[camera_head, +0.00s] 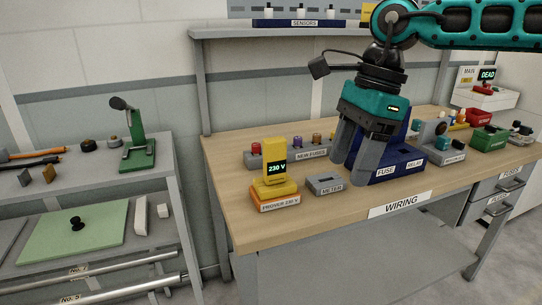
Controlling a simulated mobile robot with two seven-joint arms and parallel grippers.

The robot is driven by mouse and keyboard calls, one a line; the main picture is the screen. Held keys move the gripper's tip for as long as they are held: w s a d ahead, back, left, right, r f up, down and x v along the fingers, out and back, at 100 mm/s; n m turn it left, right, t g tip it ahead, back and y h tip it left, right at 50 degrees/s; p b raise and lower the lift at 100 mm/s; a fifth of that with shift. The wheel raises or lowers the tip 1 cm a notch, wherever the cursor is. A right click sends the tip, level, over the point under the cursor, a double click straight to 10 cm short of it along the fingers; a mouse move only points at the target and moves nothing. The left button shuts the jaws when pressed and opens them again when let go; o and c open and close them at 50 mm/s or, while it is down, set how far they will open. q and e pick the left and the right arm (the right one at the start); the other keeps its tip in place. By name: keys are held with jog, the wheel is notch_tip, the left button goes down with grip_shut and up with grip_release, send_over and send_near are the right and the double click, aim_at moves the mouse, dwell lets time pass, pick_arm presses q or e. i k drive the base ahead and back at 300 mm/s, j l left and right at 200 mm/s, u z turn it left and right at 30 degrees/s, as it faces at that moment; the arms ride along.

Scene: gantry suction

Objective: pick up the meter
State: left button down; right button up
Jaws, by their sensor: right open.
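A yellow meter (275,160) with a lit display reading 230 V stands upright on the orange block (276,201) labelled PROVER 230 V, at the left of the wooden bench. A grey holder (325,185) labelled METER lies just right of it, with nothing standing in it. My right gripper (350,169) comes down from the upper right. Its two grey fingers are apart with nothing visible between them. It is to the right of the meter, in front of the blue FUSE and RELAY box (400,172), partly hiding that box. My left gripper is not in view.
A NEW FUSES rack (312,153) stands behind the meter. Several coloured parts and a green box (489,139) fill the bench's right. The wooden bench (232,170) is bare at its left end. A grey side shelf (170,178) holds a green stand (138,152).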

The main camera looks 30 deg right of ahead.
aim_at(274, 148)
jog(key=i, duration=0.9)
